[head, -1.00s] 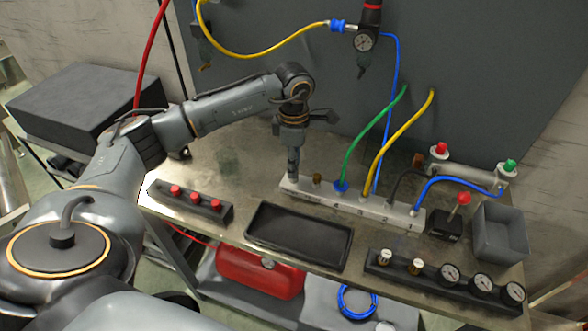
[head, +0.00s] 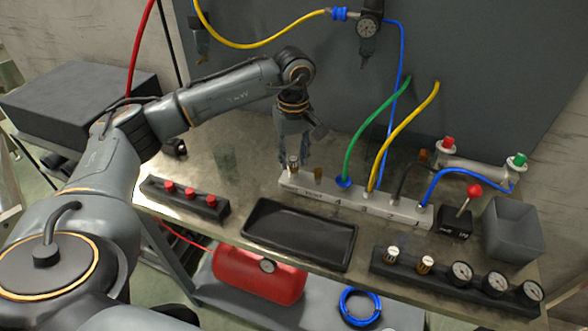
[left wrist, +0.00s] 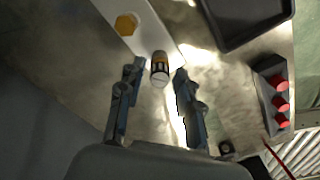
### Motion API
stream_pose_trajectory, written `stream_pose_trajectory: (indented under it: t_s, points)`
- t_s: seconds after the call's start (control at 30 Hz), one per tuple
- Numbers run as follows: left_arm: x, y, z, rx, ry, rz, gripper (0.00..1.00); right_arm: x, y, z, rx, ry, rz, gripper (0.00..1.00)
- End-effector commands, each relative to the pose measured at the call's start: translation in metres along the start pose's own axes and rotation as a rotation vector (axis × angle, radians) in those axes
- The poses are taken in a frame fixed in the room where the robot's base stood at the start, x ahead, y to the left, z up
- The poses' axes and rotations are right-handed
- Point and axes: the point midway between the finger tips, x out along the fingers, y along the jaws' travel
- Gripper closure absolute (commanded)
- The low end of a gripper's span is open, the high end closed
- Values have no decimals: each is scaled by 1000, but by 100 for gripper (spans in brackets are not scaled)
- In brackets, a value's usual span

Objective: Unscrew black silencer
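The silencer (head: 294,163) stands at the left end of the white manifold block (head: 381,204). In the left wrist view the silencer (left wrist: 160,69) is a short cylinder with dark and gold bands and a pale end. My left gripper (head: 292,158) points down over it in the head view. In the left wrist view its two fingers (left wrist: 157,72) are apart, one on each side of the silencer, with visible gaps. A brass fitting (head: 318,174) sits beside it on the block; it also shows in the left wrist view (left wrist: 126,24). My right gripper is not in view.
Green (head: 377,124) and yellow (head: 407,126) hoses rise from the block. A black tray (head: 300,262) and a red-button panel (head: 185,197) lie in front. A grey bin (head: 513,228) stands right.

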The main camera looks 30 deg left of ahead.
Motion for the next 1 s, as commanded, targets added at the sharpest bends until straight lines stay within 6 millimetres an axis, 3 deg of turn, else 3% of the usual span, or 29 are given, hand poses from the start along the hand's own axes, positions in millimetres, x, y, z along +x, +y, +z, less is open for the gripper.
stream_pose_trajectory:
  t_s: [0.7,1.0]
  points:
    - [1,-1,0,1011,0,-1,65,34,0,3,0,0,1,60]
    - [0,-1,0,1077,-1,-1,65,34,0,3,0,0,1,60]
